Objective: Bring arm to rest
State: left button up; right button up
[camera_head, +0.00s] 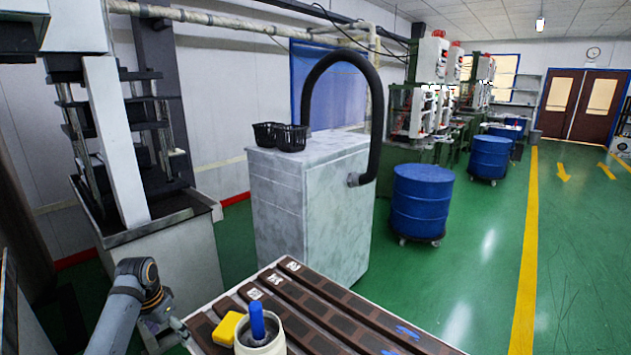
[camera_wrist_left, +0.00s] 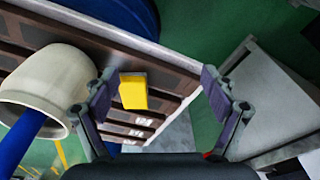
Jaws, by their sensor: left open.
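My left gripper (camera_head: 178,330) is at the lower left of the head view, beside the near left edge of the table. In the left wrist view its two fingers stand wide apart with nothing held between them (camera_wrist_left: 160,88). A yellow block (camera_head: 228,329) lies on the table; it also shows in the wrist view (camera_wrist_left: 133,92), near one finger but apart from any grip. A pale pot (camera_head: 265,349) with a blue handle (camera_head: 257,319) sticking up stands beside the block. The pot (camera_wrist_left: 48,85) shows large in the wrist view. My right gripper is not in view.
The table (camera_head: 340,312) has dark slats and a pale edge. A grey cabinet (camera_head: 312,200) with black baskets (camera_head: 291,138) and a black hose stands behind it. A press machine (camera_head: 125,150) stands at left. Blue drums (camera_head: 421,200) stand on the green floor, which is open at right.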

pick_arm(q)
jog(key=s+d+f+n, duration=0.1)
jog(key=s+f, duration=0.4)
jog(key=f, duration=0.6)
jog(key=s+d+f+y, duration=0.1)
jog(key=s+f, duration=0.5)
jog(key=f, duration=0.6)
jog(key=s+d+f+n, duration=0.1)
jog(key=s+f, duration=0.4)
jog(key=f, duration=0.6)
jog(key=s+d+f, duration=0.2)
jog(key=s+f, duration=0.3)
jog(key=s, duration=0.5)
jog(key=s+d+f, duration=0.2)
jog(key=s+f, duration=0.3)
jog(key=s, duration=0.6)
jog(key=s+d+f, duration=0.2)
jog(key=s+f, duration=0.3)
jog(key=s, duration=0.6)
jog(key=shift+d, duration=0.3)
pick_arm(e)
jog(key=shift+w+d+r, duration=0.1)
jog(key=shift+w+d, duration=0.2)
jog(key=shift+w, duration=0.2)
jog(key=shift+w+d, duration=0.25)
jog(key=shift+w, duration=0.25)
pick_arm(q)
jog(key=shift+f, duration=0.1)
